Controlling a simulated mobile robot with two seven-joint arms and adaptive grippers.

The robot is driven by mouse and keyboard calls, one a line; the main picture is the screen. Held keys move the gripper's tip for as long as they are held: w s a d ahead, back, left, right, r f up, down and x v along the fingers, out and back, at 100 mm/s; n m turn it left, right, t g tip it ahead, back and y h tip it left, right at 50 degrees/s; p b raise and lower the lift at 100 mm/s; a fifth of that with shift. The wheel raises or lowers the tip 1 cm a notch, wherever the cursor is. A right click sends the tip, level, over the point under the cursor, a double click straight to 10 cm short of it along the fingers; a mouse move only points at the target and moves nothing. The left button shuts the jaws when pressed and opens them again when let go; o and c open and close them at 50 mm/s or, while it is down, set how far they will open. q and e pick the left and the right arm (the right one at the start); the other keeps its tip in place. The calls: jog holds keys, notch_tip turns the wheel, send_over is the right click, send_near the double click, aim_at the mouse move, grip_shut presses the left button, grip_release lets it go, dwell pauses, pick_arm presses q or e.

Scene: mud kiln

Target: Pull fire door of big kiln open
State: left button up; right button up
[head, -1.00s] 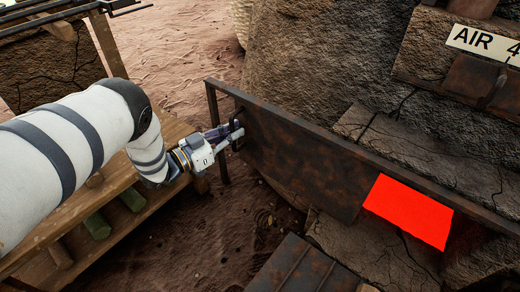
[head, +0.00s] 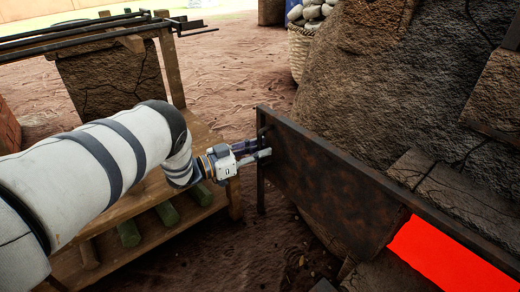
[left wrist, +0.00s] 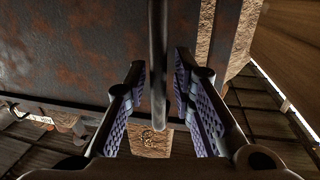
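The fire door is a rusty dark metal plate (head: 325,190) in a rail frame on the big kiln, at the right of the head view. It also shows in the left wrist view (left wrist: 75,50). To its right the fire opening (head: 440,252) glows red and is partly uncovered. My left gripper (head: 264,148) is at the door's left end. In the left wrist view its fingers (left wrist: 158,100) stand apart, one on each side of the upright handle bar (left wrist: 158,50), with visible gaps. Part of the handle is hidden in the head view. My right gripper is not in view.
A wooden bench (head: 190,215) with green rolls on its lower shelf stands left, under and behind my left arm. An upright frame post (head: 260,180) stands at the rail's left end. A basket of stones (head: 302,45) is at the back. Sandy ground between bench and door is clear.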

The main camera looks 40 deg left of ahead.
pick_arm(q)
notch_tip(320, 180, up, 10)
jog(key=shift+r, duration=0.1)
dwell(0.4)
dwell(0.4)
